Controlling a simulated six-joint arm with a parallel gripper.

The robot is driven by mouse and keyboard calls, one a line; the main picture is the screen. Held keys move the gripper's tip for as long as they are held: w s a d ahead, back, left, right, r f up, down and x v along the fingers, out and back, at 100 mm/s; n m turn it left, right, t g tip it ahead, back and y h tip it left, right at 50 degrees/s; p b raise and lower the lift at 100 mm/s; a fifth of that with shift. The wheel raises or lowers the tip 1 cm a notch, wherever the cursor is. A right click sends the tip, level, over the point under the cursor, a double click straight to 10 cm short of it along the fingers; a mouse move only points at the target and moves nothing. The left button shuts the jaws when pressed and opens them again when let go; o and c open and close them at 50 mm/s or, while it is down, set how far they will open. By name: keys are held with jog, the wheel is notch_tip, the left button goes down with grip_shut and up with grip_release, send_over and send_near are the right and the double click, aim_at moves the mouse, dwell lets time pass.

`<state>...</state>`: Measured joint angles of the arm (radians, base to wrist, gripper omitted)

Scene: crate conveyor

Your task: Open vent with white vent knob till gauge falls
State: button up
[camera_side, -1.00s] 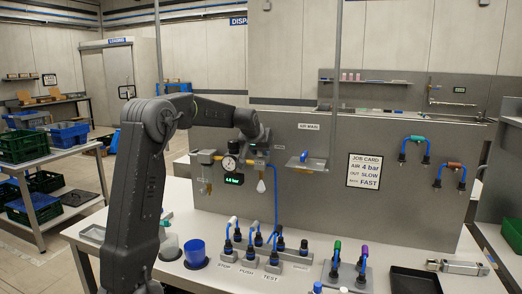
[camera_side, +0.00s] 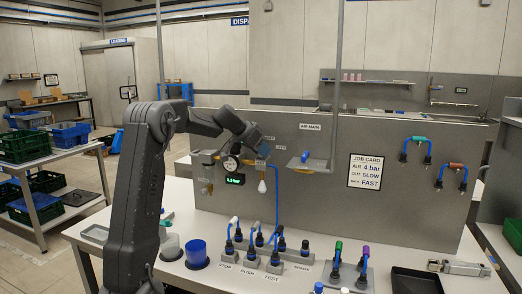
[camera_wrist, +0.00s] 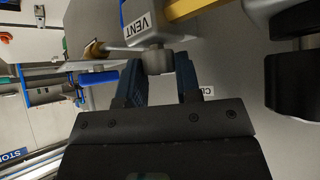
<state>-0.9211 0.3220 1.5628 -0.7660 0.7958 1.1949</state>
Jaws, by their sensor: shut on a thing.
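The pressure gauge (camera_side: 230,163) is a round white dial on the grey panel, with a black display (camera_side: 235,179) lit green below it; its figures are too small to read surely. My gripper (camera_side: 260,152) is at the panel just right of the gauge. In the wrist view, my gripper (camera_wrist: 160,72) is shut on a pale grey-white vent knob (camera_wrist: 158,62), with a dark finger on each side. A VENT label (camera_wrist: 137,25) is on the block beside the knob. In the side view the knob is hidden by my gripper.
A white bulb-shaped piece (camera_side: 262,187) hangs below my gripper. The job card (camera_side: 365,170) is on the panel to the right. Blue hoses with white handles (camera_side: 234,220) stand on the bench below, near a blue cup (camera_side: 196,252). A black tray (camera_side: 414,280) lies front right.

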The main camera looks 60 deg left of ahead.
dwell(0.3)
jog(key=o, duration=0.9)
jog(key=v, duration=1.3)
jog(key=shift+s+r, duration=0.25)
jog(key=shift+r, duration=0.1)
